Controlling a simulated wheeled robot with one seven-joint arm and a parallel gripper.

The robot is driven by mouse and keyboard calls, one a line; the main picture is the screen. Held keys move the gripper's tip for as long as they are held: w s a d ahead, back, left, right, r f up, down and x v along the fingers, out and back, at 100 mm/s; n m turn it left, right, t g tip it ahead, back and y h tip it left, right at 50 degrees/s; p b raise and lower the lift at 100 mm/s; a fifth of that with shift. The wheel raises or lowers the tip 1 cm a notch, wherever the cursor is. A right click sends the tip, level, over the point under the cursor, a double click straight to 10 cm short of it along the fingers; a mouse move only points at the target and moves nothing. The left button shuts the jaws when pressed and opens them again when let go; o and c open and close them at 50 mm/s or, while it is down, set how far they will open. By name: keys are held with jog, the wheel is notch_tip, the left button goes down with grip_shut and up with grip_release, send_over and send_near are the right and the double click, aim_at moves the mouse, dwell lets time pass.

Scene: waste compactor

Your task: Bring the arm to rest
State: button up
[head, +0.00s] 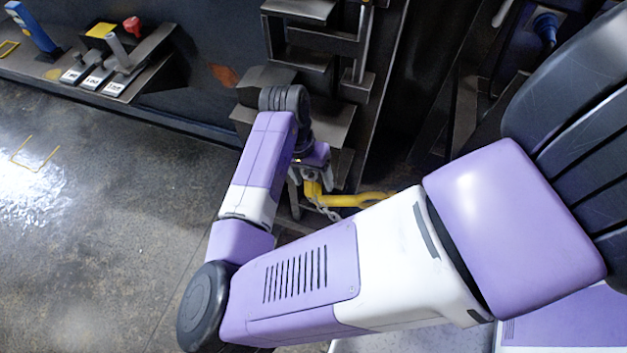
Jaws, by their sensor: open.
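My purple and white arm reaches from the right edge across the lower middle, bends at a dark elbow joint at the lower left, and runs up to its wrist near the machine. My gripper (303,186) hangs below the wrist, small and partly hidden by my own arm, with its jaws open. It is close to a yellow bent handle (350,199) with a chain (325,210) beside it. I cannot tell whether the fingers touch the handle.
The dark machine (225,75) stands close behind my wrist, with metal brackets (300,40) above it. A control panel with labelled switches (95,78) and a blue lever (33,28) is at the upper left. The concrete floor (100,210) at the left is clear.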

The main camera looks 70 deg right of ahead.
jog(key=shift+v, duration=3.15)
jog(key=shift+r, duration=0.1)
